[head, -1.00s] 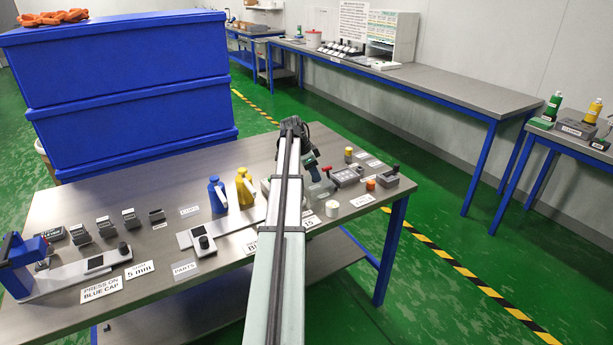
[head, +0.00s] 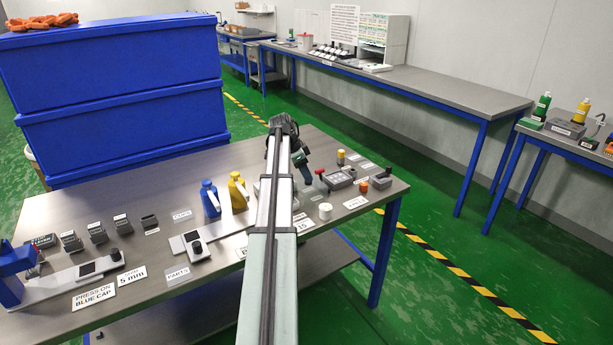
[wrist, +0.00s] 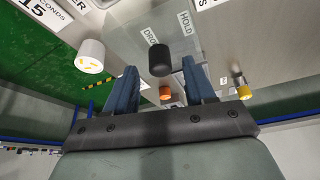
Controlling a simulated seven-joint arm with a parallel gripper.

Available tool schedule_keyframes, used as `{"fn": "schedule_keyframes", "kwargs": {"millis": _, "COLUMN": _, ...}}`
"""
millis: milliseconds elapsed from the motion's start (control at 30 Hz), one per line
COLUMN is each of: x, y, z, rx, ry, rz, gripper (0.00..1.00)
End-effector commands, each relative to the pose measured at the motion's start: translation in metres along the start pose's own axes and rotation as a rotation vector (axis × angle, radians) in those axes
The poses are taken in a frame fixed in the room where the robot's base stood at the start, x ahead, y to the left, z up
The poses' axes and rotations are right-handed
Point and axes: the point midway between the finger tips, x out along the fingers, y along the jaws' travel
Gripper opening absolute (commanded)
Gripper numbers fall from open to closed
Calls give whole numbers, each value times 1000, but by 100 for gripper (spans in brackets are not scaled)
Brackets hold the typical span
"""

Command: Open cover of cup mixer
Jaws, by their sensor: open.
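My gripper (wrist: 160,68) shows in the wrist view with its two blue fingers apart. A black round knob (wrist: 160,58) lies between the fingertips in the picture, with nothing clearly gripped. A clear, see-through panel (wrist: 145,22) shows around the knob and looks like the mixer's cover. In the head view my gripper (head: 306,176) points down over the right part of the table. The mixer body is mostly hidden behind my arm there. Whether the fingers touch the knob cannot be told.
A white cup (head: 325,211) stands right of my arm; it also shows in the wrist view (wrist: 90,56). A grey device (head: 339,180) with a red knob and an orange piece (head: 362,187) are farther right. Blue (head: 210,198) and yellow (head: 238,190) bottles stand left.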

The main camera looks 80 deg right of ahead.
Motion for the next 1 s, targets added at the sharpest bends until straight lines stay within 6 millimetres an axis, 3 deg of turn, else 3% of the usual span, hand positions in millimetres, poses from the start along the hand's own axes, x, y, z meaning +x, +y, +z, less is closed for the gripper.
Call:
{"fn": "schedule_keyframes", "kwargs": {"millis": 300, "x": -64, "y": -1, "z": 0, "rx": 0, "ry": 1, "rz": -3, "gripper": 54}}
{"fn": "schedule_keyframes", "kwargs": {"millis": 500, "x": -95, "y": -1, "z": 0, "rx": 0, "ry": 0, "rz": -2, "gripper": 54}}
{"fn": "schedule_keyframes", "kwargs": {"millis": 700, "x": -112, "y": 0, "z": 0, "rx": 0, "ry": 1, "rz": -2, "gripper": 54}}
{"fn": "schedule_keyframes", "kwargs": {"millis": 1000, "x": -116, "y": 0, "z": 0, "rx": 0, "ry": 0, "rz": 0, "gripper": 54}}
